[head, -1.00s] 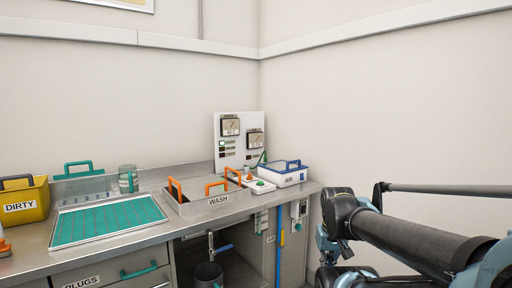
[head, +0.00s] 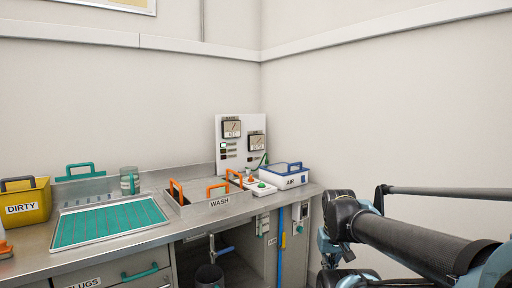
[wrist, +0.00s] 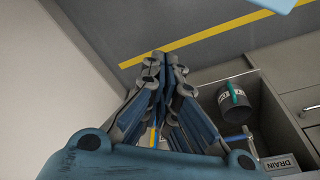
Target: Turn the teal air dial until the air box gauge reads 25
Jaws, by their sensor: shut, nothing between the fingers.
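The white air box (head: 285,180) with a blue rim and handle, marked AIR, sits at the right end of the counter in the head view. Behind it stands a white panel (head: 225,168) with two gauges, an upper left one (head: 232,129) and a lower right one (head: 256,143). Their needles are too small to read. I cannot make out the teal air dial. My gripper (wrist: 166,68) is shut and empty in the wrist view, over the floor beside the cabinet. In the head view my arm is right of the counter, apart from the air box.
The wash basin (head: 180,209) with orange handles is left of the air box. A small control box (head: 301,211) hangs on the cabinet's right front. A dark bucket (wrist: 232,101) stands under the counter. Walls close the corner behind; grey floor (wrist: 100,30) shows in the wrist view.

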